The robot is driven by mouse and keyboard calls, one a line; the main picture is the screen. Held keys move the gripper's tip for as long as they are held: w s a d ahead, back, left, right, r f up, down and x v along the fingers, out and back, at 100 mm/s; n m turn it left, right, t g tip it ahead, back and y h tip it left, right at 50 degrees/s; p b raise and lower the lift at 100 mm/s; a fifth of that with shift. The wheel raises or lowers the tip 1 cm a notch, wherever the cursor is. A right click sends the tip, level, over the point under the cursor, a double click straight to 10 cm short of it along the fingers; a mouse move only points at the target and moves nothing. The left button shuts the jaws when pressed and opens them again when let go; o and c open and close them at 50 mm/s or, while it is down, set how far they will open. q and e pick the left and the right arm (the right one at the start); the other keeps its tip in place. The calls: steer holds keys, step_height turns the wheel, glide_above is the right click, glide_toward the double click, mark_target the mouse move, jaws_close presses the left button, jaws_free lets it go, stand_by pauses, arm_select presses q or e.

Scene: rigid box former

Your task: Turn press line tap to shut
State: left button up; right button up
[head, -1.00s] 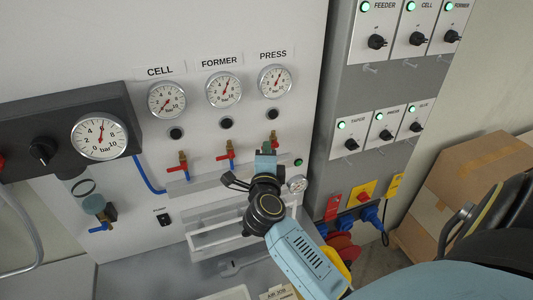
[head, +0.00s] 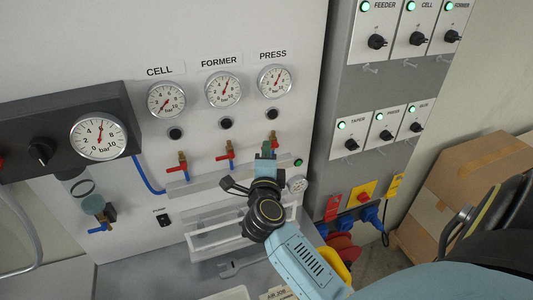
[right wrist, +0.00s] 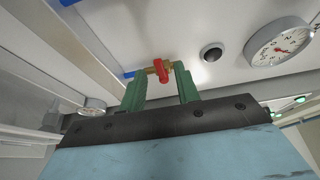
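The press line tap (head: 273,138) is the rightmost of three small brass taps, below the PRESS gauge (head: 275,81). In the right wrist view its red handle (right wrist: 161,71) shows on a brass body, with blue hose to its left. My right gripper (head: 266,151) is just below the tap in the head view. In the right wrist view, its two green fingers (right wrist: 159,86) are spread apart, with the handle in line with the gap between them. I see no clear contact. The fingers partly hide the tap in the head view. My left gripper is not in view.
The former tap (head: 229,152) and cell tap (head: 183,162) stand to the left, with red handles. A grey rail (head: 205,183) runs below the taps. A grey switch cabinet (head: 333,120) stands at right.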

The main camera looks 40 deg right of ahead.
steer(key=b+v, duration=0.2)
steer(key=v, duration=1)
